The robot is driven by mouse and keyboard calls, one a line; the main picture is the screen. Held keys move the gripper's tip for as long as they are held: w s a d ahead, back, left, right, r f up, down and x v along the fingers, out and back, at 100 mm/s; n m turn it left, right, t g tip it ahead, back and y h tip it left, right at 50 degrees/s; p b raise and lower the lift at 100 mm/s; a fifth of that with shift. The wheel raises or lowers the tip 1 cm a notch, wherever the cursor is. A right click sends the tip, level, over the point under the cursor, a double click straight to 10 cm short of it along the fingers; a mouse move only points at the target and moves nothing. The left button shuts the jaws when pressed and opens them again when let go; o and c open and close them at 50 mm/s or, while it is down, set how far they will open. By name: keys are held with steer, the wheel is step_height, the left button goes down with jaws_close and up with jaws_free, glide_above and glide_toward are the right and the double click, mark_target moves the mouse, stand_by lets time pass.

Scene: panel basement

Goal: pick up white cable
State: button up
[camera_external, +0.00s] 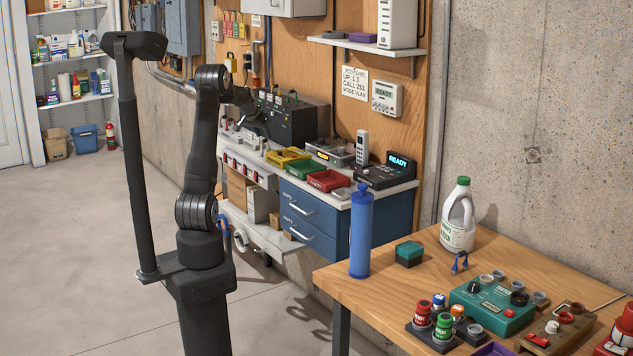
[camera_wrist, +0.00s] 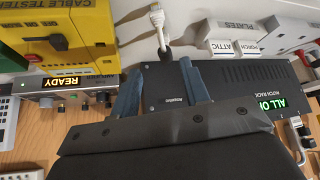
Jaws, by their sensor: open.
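The white cable's pale plug (camera_wrist: 157,20) shows at the top middle of the wrist view. Its line runs down to a dark round piece at the back edge of a black patch rack (camera_wrist: 232,88). My gripper (camera_wrist: 160,72) is open, with two blue-grey fingers spread apart over the rack. The plug lies beyond the fingertips, and nothing is visibly held between them. In the external view my gripper (camera_external: 246,100) is small and dark over the bench, partly hidden by my arm. I cannot make out the white cable there.
In the wrist view a yellow cable tester (camera_wrist: 62,36) and a box reading READY (camera_wrist: 68,92) stand left. White boxes labelled ATTIC and PORCH (camera_wrist: 250,45) are close on the right. A wooden table (camera_external: 390,288) with small items stands apart from the bench.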

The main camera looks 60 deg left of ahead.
mark_target(264, 139)
steer(key=shift+a+x, duration=0.15)
steer(key=shift+x, duration=1.5)
steer(key=shift+a+x, duration=0.2)
steer(key=shift+x, duration=1.5)
steer(key=shift+s, duration=0.15)
steer(key=shift+c, duration=0.4)
jaws_close()
